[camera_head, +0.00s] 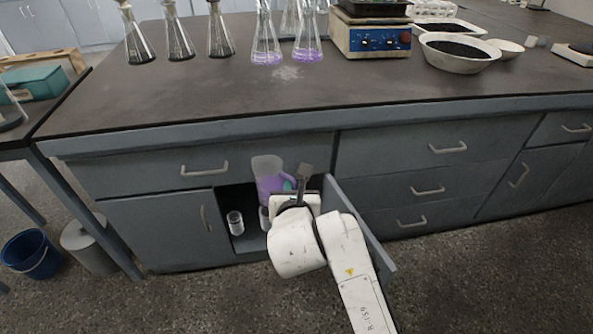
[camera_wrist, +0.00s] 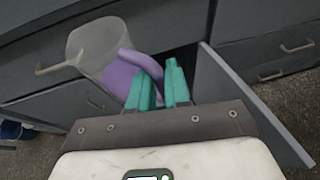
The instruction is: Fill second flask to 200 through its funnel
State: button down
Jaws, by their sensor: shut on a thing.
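A translucent jug (camera_head: 267,167) with purple liquid and a purple handle is in front of the open cupboard under the bench. In the wrist view the jug (camera_wrist: 95,45) is tilted in the picture, with its handle between my teal fingers. My gripper (camera_head: 289,185) is shut on the handle; the fingers also show in the wrist view (camera_wrist: 159,82). Two conical flasks with purple liquid, one on the left (camera_head: 266,52) and one on the right (camera_head: 307,48), stand on the bench top. Their tops are cut off, so I cannot see a funnel or read the levels.
The cupboard door (camera_head: 352,215) stands open on the right, close to my arm. A small clear beaker (camera_head: 236,222) is inside. Several flasks with dark contents (camera_head: 179,45), a blue-fronted device (camera_head: 372,40) and a white bowl (camera_head: 458,60) stand on the bench. Its front strip is clear.

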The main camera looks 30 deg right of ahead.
jog(key=s+a+f+n+y+b, duration=0.2)
jog(key=s+a+f, duration=0.1)
jog(key=s+f, duration=0.3)
jog(key=shift+a+f+t, duration=0.15)
jog(key=shift+f+t, duration=0.25)
jog(key=shift+f, duration=0.8)
